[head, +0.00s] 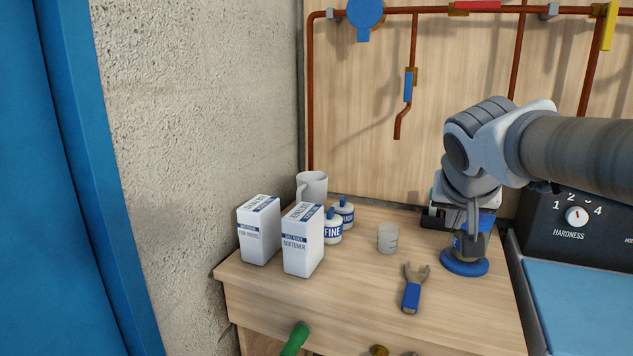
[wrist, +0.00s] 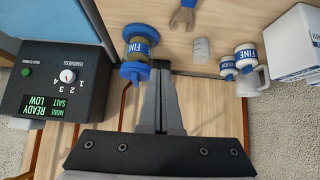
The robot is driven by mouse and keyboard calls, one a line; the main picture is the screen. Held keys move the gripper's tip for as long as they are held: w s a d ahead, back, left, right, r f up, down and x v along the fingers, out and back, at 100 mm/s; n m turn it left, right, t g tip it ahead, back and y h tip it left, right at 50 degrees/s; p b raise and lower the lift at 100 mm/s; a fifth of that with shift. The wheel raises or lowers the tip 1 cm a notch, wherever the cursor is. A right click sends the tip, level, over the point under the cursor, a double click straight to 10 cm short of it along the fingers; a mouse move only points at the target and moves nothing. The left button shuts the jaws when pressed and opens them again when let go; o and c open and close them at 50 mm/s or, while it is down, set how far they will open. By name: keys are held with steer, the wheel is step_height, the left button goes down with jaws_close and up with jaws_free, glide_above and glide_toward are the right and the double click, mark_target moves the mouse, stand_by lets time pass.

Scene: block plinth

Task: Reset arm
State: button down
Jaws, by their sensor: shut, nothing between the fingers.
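My gripper (head: 472,218) hangs from my arm at the right of the head view, pointing down above the wooden bench top. In the wrist view its fingers (wrist: 160,72) are pressed together with nothing between them. A blue-ended canister (head: 464,264) stands just below and behind it, partly hidden by the fingers in the head view. The same canister, labelled FINE (wrist: 139,48), is just left of the fingertips in the wrist view. I cannot tell whether they touch.
A dark HARDNESS control unit (head: 575,225) is at right. Copper pipes line the back panel.

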steer(key=s+a+f+n+g+y, duration=0.1)
steer(key=s+a+f, duration=0.25)
steer(key=s, duration=0.35)
steer(key=s+a+f+n+g+y, duration=0.1)
steer(key=s+a+f+n, duration=0.1)
steer(key=s+f, duration=0.3)
steer(key=s+a+f+n+g+y, duration=0.1)
steer(key=s+a+f, duration=0.15)
steer(key=s, duration=0.55)
step_height(320, 180, up, 28)
steer(key=p, duration=2.8)
steer(key=shift+w, duration=0.2)
steer(key=shift+d+f, duration=0.1)
